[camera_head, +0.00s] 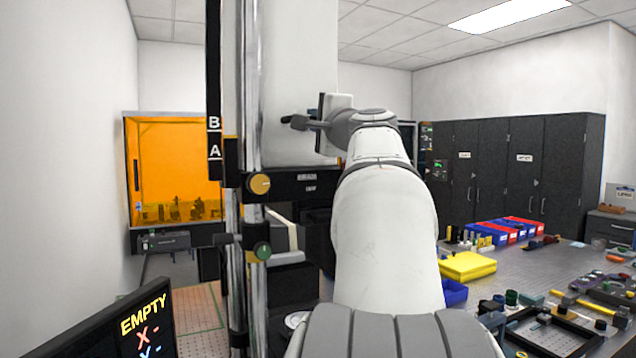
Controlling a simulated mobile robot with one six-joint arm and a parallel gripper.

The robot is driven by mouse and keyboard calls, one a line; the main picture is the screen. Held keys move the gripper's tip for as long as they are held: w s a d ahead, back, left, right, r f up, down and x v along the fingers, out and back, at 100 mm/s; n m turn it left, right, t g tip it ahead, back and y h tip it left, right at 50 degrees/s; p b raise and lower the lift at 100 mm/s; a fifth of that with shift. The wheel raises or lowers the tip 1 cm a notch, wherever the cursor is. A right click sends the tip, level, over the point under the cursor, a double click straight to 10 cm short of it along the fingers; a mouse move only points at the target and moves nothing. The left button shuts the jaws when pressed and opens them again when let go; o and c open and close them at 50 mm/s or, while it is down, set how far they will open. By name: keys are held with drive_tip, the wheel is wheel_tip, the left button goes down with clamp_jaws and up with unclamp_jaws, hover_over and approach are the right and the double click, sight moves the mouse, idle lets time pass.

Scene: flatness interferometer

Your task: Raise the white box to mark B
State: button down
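The white box (282,65) is a tall white housing on a vertical metal column (250,90), its top cut off by the frame. A black strip to the left carries mark B (214,124) above mark A (214,151). A black carriage (231,160) with a tan-faced knob (260,183) sits on the column, its top edge roughly between the marks. A green-faced knob (263,251) is lower down. My gripper (298,122) is in front of the box's lower right part, pointing left. I cannot tell whether it touches the box; its finger gap is unclear.
A black screen (105,325) reading EMPTY stands at lower left. An orange-windowed enclosure (172,170) is behind it. The bench (430,235) at right holds a yellow box (467,266), blue and red bins (505,231) and tools. My arm covers the middle.

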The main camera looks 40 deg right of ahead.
drive_tip(key=shift+r+p, duration=0.4)
drive_tip(key=shift+r, duration=0.2)
idle(0.6)
drive_tip(key=c, duration=1.5)
unclamp_jaws()
drive_tip(key=shift+f, duration=0.1)
drive_tip(key=shift+s+f, duration=0.1)
drive_tip(key=shift+s, duration=0.1)
drive_tip(key=b+v, duration=0.3)
drive_tip(key=v, duration=0.4)
drive_tip(key=shift+s+a, duration=0.1)
drive_tip(key=shift+s, duration=0.1)
